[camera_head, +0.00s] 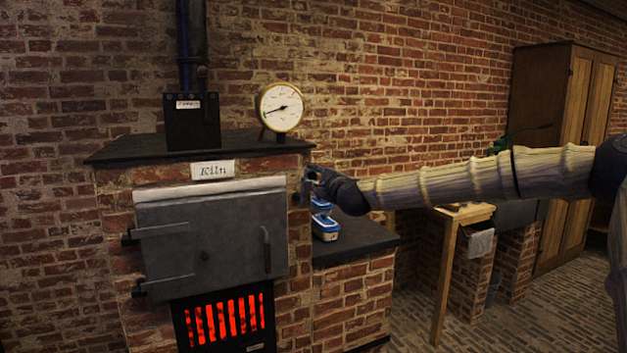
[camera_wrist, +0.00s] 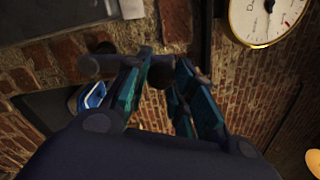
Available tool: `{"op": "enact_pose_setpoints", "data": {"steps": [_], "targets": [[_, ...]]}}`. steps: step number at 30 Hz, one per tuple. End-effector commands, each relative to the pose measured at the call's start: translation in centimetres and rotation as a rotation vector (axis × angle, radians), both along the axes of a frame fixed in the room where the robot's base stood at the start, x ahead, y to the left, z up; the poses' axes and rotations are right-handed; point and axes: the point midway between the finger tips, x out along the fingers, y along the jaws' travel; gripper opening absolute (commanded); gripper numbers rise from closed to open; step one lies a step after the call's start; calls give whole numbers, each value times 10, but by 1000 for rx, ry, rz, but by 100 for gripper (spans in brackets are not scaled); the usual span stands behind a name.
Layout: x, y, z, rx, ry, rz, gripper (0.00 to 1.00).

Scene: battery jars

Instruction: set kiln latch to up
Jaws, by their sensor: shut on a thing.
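The kiln (camera_head: 215,235) is a brick oven with a grey metal door, shut, at the left in the head view. My gripper (camera_head: 309,184) is at the right front corner of the kiln, beside the door. In the wrist view the teal fingers of my gripper (camera_wrist: 165,70) are closed around a dark rounded knob (camera_wrist: 160,77), which seems to be the kiln latch. The rest of the latch is mostly hidden by my fingers, so I cannot tell its angle.
A round gauge (camera_head: 281,107) stands on the kiln's dark top. Blue and white boxes (camera_head: 326,227) sit on the low ledge (camera_head: 365,241) right below my gripper. A wooden table (camera_head: 463,214) and a cabinet (camera_head: 562,150) stand farther right.

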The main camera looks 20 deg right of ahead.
Motion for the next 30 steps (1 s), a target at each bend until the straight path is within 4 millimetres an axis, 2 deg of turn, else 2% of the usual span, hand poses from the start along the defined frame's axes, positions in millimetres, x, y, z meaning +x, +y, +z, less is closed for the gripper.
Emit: {"op": "enact_pose_setpoints", "data": {"steps": [6,7,10,22,26,30], "targets": [[0,-2,-1,1,0,-3,0],[0,-2,-1,1,0,-3,29],[0,-1,-1,1,0,-2,47],[-3,0,0,0,0,0,47],[-16,-2,0,2,1,-1,47],[-39,-4,1,3,-1,0,47]]}}
